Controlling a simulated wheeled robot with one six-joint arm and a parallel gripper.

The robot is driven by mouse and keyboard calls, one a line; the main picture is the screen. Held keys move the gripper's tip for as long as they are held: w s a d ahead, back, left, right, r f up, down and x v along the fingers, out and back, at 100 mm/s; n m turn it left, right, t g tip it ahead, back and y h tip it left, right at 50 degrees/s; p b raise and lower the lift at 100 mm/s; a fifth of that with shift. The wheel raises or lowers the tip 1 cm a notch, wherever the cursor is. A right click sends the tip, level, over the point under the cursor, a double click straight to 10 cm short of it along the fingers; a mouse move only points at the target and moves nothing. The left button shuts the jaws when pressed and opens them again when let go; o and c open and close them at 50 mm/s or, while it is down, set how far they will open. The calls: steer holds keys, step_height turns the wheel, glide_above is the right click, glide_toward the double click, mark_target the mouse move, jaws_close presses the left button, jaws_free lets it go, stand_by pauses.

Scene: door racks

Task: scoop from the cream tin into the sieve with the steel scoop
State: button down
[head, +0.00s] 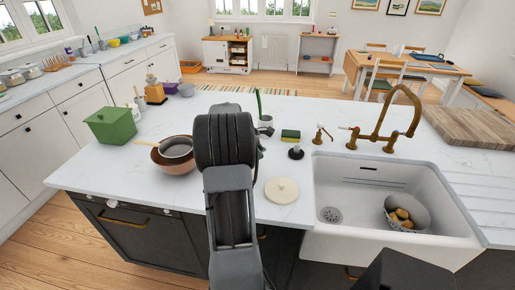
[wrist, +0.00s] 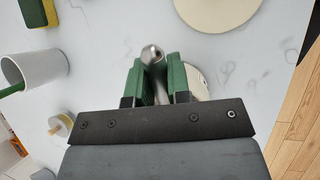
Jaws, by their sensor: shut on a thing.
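My gripper (wrist: 160,78) is shut on the steel scoop (wrist: 152,54); its round steel handle end shows between the green fingers in the wrist view. The scoop's bowl is hidden. A pale cream round thing (wrist: 199,83), perhaps the cream tin, shows partly behind the right finger; its contents cannot be seen.
A flat cream disc (head: 282,190) lies right of my arm. A white cup (head: 265,121), a sponge (head: 291,135) and a dark stopper (head: 296,153) stand behind it. A green box (head: 112,125) is at the left. The white sink (head: 350,215) and brass tap (head: 388,115) are right.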

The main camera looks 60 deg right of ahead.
steer(key=s+t+p, duration=0.1)
steer(key=r+t+p, duration=0.1)
steer(key=shift+s+d+y+p, duration=0.3)
steer(key=shift+s+y, duration=0.1)
steer(key=t+p, duration=0.1)
steer(key=s+t+p, duration=0.1)
steer(key=shift+d+f+m+t+y+p, duration=0.1)
steer(key=shift+d+m+t+y+p, duration=0.05)
steer(key=shift+m+t+y+p, duration=0.2)
steer(key=shift+t, duration=0.35)
steer(key=r+p, duration=0.1)
steer(key=s+r, duration=0.1)
steer(key=r+p, duration=0.1)
steer(key=r, duration=0.1)
steer(key=shift+s+d+p, duration=0.25)
steer(key=shift+d+p, duration=0.05)
steer(key=shift+p, duration=0.05)
steer(key=shift+y, duration=0.25)
steer(key=shift+s, duration=0.1)
